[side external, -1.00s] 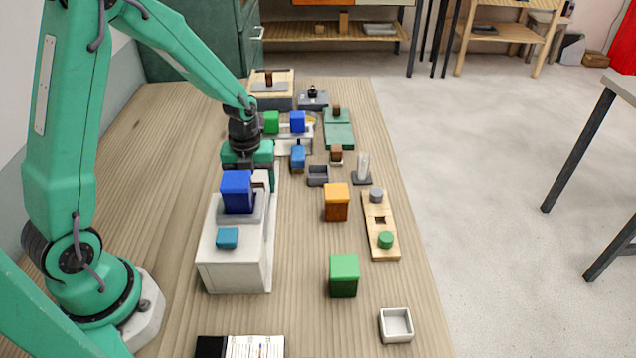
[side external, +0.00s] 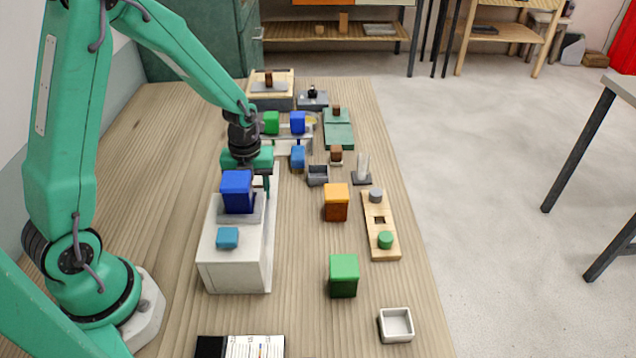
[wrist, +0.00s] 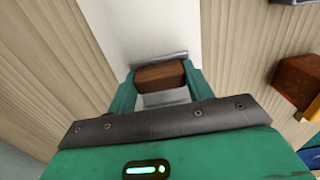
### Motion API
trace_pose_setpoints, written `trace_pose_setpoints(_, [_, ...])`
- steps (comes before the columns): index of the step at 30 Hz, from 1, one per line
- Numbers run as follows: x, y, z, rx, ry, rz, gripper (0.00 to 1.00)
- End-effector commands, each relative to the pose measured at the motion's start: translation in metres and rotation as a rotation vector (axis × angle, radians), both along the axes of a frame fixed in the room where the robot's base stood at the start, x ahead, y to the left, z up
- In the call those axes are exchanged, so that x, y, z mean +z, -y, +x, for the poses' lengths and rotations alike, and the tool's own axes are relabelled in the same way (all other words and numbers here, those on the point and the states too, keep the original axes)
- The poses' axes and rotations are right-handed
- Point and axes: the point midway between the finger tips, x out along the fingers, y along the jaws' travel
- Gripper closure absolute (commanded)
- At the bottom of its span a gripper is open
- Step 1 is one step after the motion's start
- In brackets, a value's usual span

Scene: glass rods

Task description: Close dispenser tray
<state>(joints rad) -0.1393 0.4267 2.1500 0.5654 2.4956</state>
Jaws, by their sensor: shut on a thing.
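A white box-shaped unit (side external: 238,268), which looks like the dispenser, stands in front of my arm. A dark blue block (side external: 237,190) sits in a grey holder (side external: 257,209) on its top, with a small light-blue block (side external: 228,238) nearer the camera. My gripper (side external: 258,183) is low at the unit's far end, partly hidden behind the blue block. In the wrist view my gripper (wrist: 160,82) is shut on a brown block (wrist: 160,76), beside a pale metallic piece and a white surface. I cannot tell how far any tray stands out.
An orange block (side external: 336,203), a wooden board with pegs (side external: 379,222), a green block (side external: 343,275) and a small white dish (side external: 396,325) stand to the right. A small grey box (side external: 318,175) and more fixtures lie farther back.

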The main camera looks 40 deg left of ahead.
Motion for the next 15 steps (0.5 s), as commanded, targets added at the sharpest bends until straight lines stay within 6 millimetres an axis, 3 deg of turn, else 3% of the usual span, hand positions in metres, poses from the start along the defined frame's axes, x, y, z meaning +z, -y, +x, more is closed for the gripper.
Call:
trace_pose_setpoints(6, [0.001, 0.018, -0.017, -0.002, 0.001, 0.000, 0.90])
trace_pose_setpoints(15, [0.001, 0.021, -0.021, -0.002, -0.003, 0.000, 0.90])
